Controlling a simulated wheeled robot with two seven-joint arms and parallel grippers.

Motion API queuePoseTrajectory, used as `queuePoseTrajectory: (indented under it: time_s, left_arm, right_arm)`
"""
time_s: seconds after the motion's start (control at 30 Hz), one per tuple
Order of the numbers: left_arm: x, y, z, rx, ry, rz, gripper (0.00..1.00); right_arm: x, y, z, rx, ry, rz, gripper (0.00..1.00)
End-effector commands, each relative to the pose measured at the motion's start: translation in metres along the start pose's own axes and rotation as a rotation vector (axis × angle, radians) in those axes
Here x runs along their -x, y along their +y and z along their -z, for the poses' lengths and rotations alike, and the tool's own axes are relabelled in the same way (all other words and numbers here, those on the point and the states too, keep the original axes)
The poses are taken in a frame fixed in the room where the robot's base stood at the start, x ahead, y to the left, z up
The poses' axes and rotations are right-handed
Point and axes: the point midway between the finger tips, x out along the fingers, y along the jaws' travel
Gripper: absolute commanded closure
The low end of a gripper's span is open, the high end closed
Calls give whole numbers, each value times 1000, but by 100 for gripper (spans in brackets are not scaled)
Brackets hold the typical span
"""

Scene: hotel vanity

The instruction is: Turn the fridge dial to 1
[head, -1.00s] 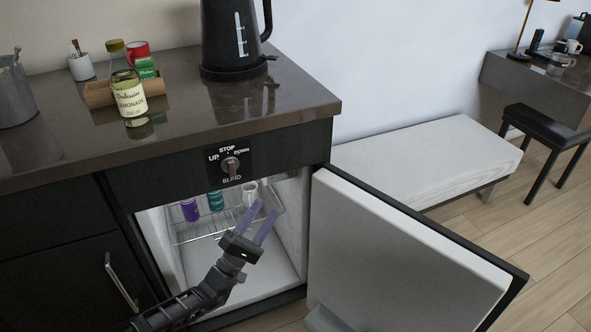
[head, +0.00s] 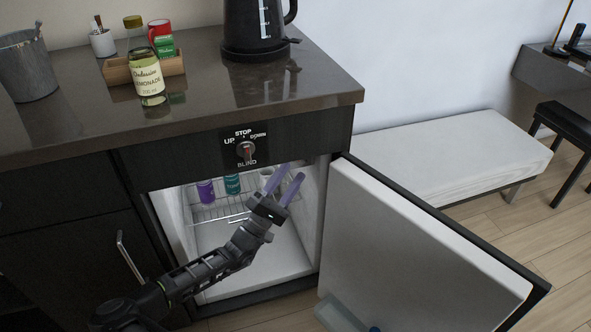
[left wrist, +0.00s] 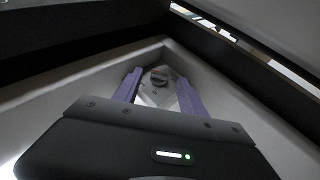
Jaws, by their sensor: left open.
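The fridge (head: 257,262) is open under the counter, its door (head: 420,245) swung out to the right. My left gripper (head: 285,178) is at the upper part of its opening, with the purple fingers apart and empty. In the left wrist view, a small dark round knob on a pale plate, seemingly the fridge dial (left wrist: 159,77), shows beyond and between the open fingers (left wrist: 158,88). They look apart from it. Its marks are too small to read. The dial is hidden in the head view. My right gripper is not in view.
A separate knob marked BLIND (head: 246,150) is on the panel above the opening. A wire shelf (head: 215,212) inside holds a purple can (head: 205,191) and a teal can (head: 232,184). A lemonade bottle (head: 148,80) and kettle (head: 254,28) stand on the counter.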

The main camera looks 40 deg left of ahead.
Motion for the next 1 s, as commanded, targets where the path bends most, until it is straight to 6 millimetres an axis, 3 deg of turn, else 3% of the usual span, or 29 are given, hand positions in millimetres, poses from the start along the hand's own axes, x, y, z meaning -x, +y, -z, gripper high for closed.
queuePoseTrajectory:
  time_s: [0.2, 0.5, 1.0]
  left_arm:
    - [-24, -1, 0, 0, -1, 0, 51]
    - [-27, 0, 0, 0, 1, 0, 51]
    - [-27, 0, 0, 0, 0, 0, 91]
  right_arm:
    - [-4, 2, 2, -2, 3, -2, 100]
    - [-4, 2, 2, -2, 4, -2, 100]
    - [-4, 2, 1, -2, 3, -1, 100]
